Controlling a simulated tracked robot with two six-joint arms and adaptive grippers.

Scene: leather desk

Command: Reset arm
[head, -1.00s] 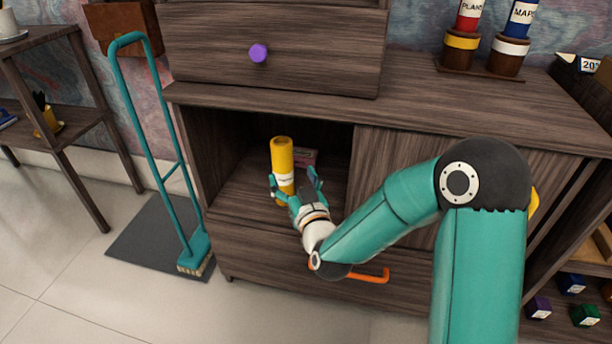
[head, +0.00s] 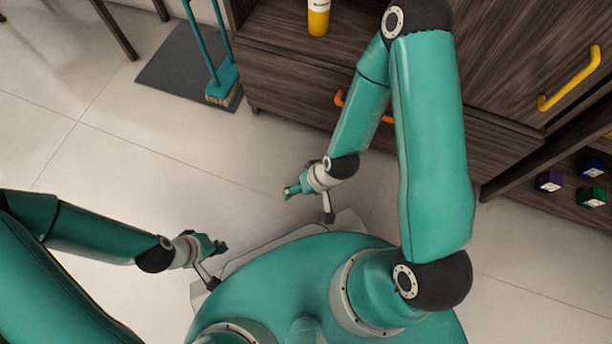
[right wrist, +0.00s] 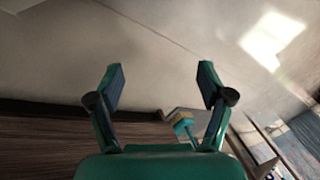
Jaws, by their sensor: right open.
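My right gripper (head: 291,191) hangs over the pale floor in front of the cabinet, above the front edge of my base. In the right wrist view its two fingers (right wrist: 161,85) are spread apart with nothing between them. My left gripper (head: 222,245) is at the lower left in the head view, also above my base; it is too small and angled to tell whether it is open or shut. The yellow cylinder (head: 318,18) stands on the open cabinet shelf at the top edge, its upper part cut off, well away from both grippers.
The wooden cabinet (head: 300,75) has an orange handle (head: 339,98) and a yellow handle (head: 570,78). Small colored boxes (head: 591,196) sit on a low shelf at right. The floor (head: 130,160) at left is clear.

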